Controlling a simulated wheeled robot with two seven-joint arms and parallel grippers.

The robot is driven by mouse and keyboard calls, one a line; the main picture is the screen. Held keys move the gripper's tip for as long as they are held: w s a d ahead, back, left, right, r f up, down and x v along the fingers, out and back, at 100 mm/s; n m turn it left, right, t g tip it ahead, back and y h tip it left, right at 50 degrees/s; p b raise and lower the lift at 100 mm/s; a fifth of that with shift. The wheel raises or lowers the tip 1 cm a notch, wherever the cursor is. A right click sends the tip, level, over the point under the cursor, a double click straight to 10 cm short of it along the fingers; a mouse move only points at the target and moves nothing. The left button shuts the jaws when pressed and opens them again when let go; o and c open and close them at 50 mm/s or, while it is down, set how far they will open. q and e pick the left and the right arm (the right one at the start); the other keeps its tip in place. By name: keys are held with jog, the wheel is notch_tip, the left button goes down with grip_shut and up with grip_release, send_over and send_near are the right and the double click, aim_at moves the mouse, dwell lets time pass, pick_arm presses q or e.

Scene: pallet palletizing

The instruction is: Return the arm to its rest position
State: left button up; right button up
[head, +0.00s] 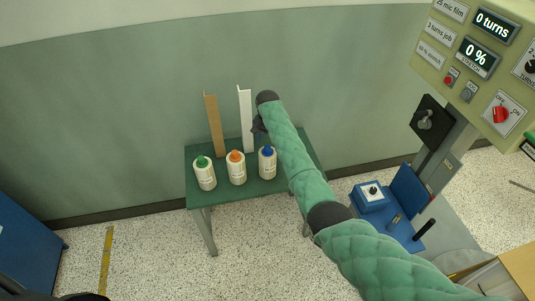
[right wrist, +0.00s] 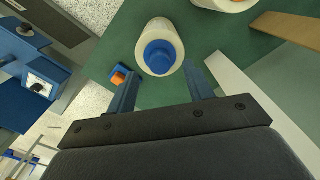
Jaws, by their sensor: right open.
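My right arm, in a green quilted sleeve, reaches from the lower right of the head view to the green table. My right gripper (head: 259,124) is at its far end, partly hidden by the arm. In the right wrist view the right gripper (right wrist: 164,92) is open, its two fingers apart with nothing between them. A white bottle with a blue cap (head: 267,162) stands on the table near it; in the right wrist view this bottle (right wrist: 160,48) stands just beyond the fingertips, apart from them. My left gripper is not in view.
The green table (head: 222,187) also bears an orange-capped bottle (head: 236,168), a green-capped bottle (head: 204,173), a brown upright strip (head: 213,126) and a white one (head: 245,120). A control panel (head: 478,62) and a blue machine part (head: 370,197) stand right. Speckled floor lies open at front left.

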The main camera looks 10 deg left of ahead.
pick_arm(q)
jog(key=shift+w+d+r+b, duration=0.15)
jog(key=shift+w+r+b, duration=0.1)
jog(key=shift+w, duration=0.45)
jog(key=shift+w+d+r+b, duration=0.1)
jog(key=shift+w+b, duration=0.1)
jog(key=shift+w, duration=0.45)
pick_arm(e)
jog(key=shift+r, duration=1.85)
